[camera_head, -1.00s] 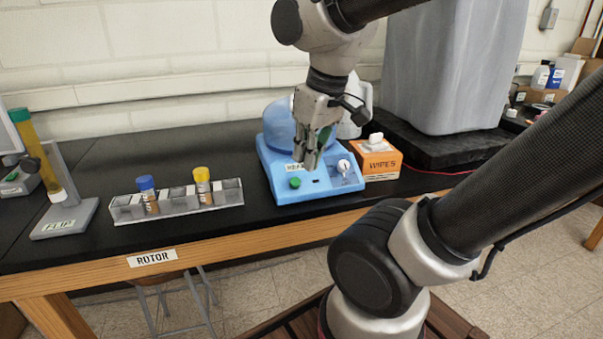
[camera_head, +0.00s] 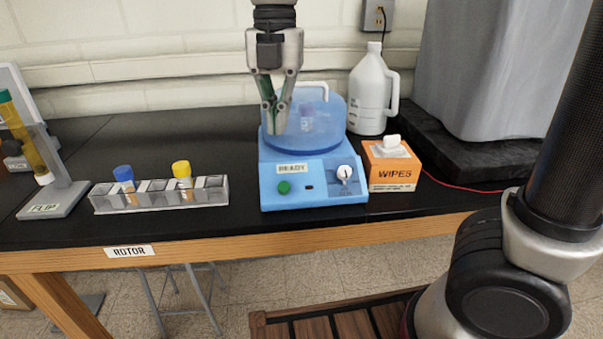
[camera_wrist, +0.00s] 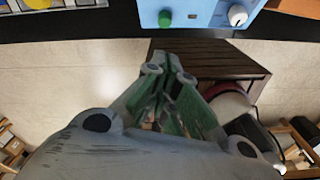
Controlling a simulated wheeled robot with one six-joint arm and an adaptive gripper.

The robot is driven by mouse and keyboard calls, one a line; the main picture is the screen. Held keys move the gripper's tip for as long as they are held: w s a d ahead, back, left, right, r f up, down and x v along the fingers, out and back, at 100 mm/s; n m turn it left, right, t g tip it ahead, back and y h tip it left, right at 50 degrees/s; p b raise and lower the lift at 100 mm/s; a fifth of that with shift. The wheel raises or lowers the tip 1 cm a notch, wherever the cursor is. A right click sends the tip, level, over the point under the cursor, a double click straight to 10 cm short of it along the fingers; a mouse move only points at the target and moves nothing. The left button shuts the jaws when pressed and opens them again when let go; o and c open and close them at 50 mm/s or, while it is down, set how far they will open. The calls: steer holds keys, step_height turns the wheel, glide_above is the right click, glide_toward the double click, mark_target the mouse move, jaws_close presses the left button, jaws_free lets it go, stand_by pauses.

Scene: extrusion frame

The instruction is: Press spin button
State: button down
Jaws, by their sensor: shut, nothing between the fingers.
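The blue machine (camera_head: 307,200) stands on the black bench, with a "READY" label (camera_head: 292,169) on its front. A round green button (camera_head: 284,187) sits at the front left of its panel, and a white knob (camera_head: 344,172) at the right. A translucent blue lid (camera_head: 325,105) covers the bowl, with a tube faintly visible through it. My gripper (camera_head: 271,130) is shut and empty, pointing down in front of the lid's left side, above the panel. In the wrist view, my gripper (camera_wrist: 160,62) is apart from the green button (camera_wrist: 165,18), which shows near the top edge.
A rack (camera_head: 160,196) with a blue-capped and a yellow-capped tube stands left of the machine. An orange wipes box (camera_head: 392,170) is close on its right, a white jug (camera_head: 370,92) behind. A tilted tube stand (camera_head: 55,190) is far left. The bench's front edge is clear.

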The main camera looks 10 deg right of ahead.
steer(key=shift+d+n, duration=0.1)
steer(key=shift+n, duration=0.8)
steer(key=shift+s+f, duration=0.1)
glide_above(284, 188)
steer(key=s, duration=0.3)
step_height(284, 188, down, 10)
steer(key=shift+w+a+f, duration=0.1)
steer(key=shift+w+f, duration=0.35)
steer(key=shift+f, duration=0.4)
steer(key=shift+w+a+f, duration=0.1)
steer(key=shift+w+f, duration=0.3)
steer(key=shift+f, duration=0.4)
